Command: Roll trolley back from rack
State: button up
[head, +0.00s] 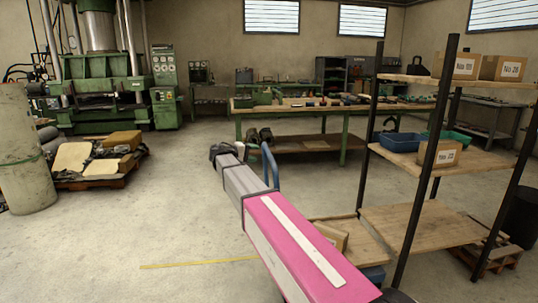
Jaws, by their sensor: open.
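A low trolley with a wooden deck (363,245) stands at the left foot of the rack. Its upright blue handle (269,166) rises at the near left side, and the arm hides its lower part. My pink and grey arm crosses the picture from the bottom toward the left centre. My gripper (224,149) is the small dark end of the arm, left of the handle in the picture and apart from it. It is open and empty, though its fingers are hard to make out. The rack (425,220) has black posts and wooden shelves. The trolley's wheels are hidden.
A green workbench (300,110) stands behind. A loaded pallet (95,182) and a grey cylinder (25,150) stand left. A yellow line (200,263) marks clear floor.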

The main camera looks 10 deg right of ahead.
aim_at(268, 153)
jog(key=x, duration=0.8)
jog(key=shift+w+d+f, duration=0.1)
jog(key=shift+c, duration=0.4)
grip_shut()
